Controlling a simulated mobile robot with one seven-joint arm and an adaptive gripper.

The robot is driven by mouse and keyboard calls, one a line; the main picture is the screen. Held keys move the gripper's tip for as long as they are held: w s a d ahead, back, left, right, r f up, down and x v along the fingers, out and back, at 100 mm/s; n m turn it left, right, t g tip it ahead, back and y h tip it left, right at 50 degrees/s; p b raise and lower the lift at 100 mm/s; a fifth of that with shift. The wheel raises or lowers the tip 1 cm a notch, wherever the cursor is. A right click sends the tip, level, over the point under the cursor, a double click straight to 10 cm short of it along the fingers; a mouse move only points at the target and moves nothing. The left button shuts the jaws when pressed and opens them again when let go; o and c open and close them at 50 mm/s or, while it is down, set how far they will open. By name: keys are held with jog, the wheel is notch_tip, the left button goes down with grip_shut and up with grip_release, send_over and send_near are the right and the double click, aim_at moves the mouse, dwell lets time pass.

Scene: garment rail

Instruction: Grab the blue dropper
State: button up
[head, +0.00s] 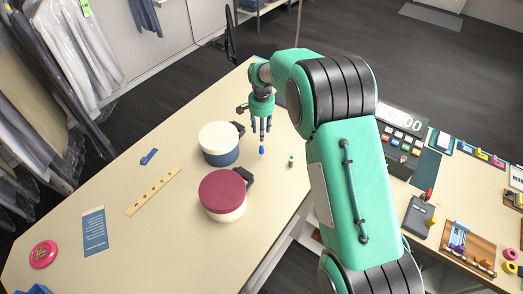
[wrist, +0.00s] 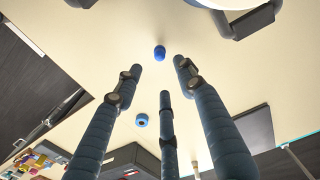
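A small blue object that looks like the dropper (head: 261,150) is on the beige table, just below my gripper (head: 262,130) in the head view. In the wrist view the blue dropper (wrist: 159,53) lies a little beyond the fingertips of my gripper (wrist: 160,76). My gripper's three dark fingers are spread and hold nothing. They point down at the table, and no finger touches the blue object. Its exact shape is too small to tell.
A blue-and-white mug (head: 221,145) and a mug with a dark red top (head: 224,194) stand left of the gripper. A small pale-topped item (head: 291,161) sits to the right. A ruler (head: 153,191) and a blue card (head: 95,231) lie further left.

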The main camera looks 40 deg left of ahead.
aim_at(262, 146)
jog(key=shift+f+p, duration=0.3)
jog(key=shift+f, duration=2.65)
jog(key=shift+f+p, duration=0.65)
jog(key=shift+f, duration=1.95)
jog(key=c, duration=0.9)
